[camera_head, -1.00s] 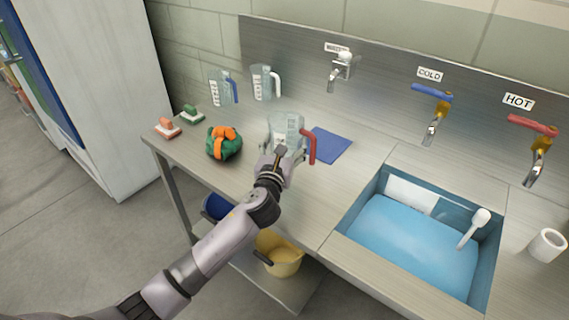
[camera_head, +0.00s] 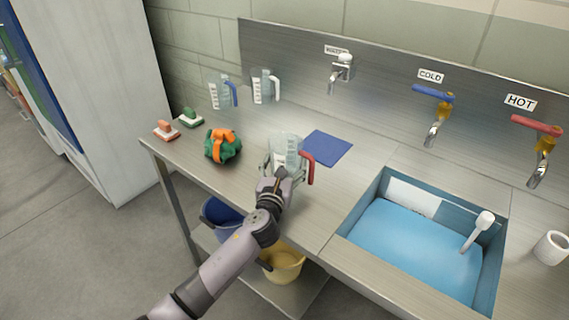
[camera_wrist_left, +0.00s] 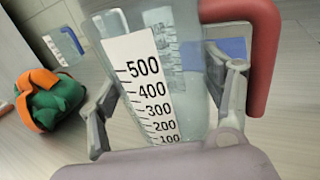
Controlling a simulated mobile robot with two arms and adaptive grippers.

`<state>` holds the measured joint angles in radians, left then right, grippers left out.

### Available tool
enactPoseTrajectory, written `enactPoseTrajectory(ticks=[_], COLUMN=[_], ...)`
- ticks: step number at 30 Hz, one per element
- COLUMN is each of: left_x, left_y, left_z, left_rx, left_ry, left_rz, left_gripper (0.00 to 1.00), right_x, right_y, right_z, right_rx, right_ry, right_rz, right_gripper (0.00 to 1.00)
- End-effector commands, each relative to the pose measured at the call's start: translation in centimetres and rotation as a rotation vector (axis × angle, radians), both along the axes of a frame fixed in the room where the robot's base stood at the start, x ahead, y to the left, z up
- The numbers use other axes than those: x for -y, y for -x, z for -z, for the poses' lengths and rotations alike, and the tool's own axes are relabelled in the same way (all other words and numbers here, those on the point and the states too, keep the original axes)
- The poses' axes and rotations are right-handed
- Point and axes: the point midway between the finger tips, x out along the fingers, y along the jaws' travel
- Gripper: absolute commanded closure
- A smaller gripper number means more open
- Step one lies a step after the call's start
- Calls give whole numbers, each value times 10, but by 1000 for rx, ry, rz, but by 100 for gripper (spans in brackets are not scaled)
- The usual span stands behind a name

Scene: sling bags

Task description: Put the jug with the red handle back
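The clear jug with the red handle (camera_head: 287,148) is over the steel counter, in front of a blue mat (camera_head: 328,148). Its red handle (camera_head: 309,168) points right. My left gripper (camera_head: 284,168) has its fingers on both sides of the jug and is shut on it. In the left wrist view the jug (camera_wrist_left: 190,100) stands nearly upright between the fingers, its measuring scale facing me. I cannot tell whether its base touches the counter. My right gripper is not in view.
Jugs with a blue handle (camera_head: 220,94) and a white handle (camera_head: 264,86) stand at the back left. A green and orange bundle (camera_head: 222,146) and two brushes (camera_head: 166,130) lie left. A water-filled sink (camera_head: 410,240) is right. Buckets (camera_head: 283,266) stand below.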

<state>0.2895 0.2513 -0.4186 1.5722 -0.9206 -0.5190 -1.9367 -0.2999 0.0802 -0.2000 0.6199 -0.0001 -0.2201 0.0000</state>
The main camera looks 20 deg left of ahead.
Motion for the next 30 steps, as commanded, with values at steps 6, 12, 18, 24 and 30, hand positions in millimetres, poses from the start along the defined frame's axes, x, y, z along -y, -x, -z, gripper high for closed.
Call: enactPoseTrajectory(ticks=[6, 12, 18, 24, 30], left_x=[0, 0, 0, 3, 6], left_y=[0, 0, 2, 34, 77], left_z=[0, 0, -3, -2, -2], left_rx=[0, 0, -1, -2, -1], left_ry=[0, -1, -1, -1, -2], left_rz=[0, 0, 0, 1, 1], left_gripper=[11, 11, 11, 11, 11], right_x=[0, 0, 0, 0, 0], right_y=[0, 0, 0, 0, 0], right_z=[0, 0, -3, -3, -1], right_rx=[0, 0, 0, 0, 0], right_ry=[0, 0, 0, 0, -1], right_rz=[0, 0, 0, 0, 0], right_gripper=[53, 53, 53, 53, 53])
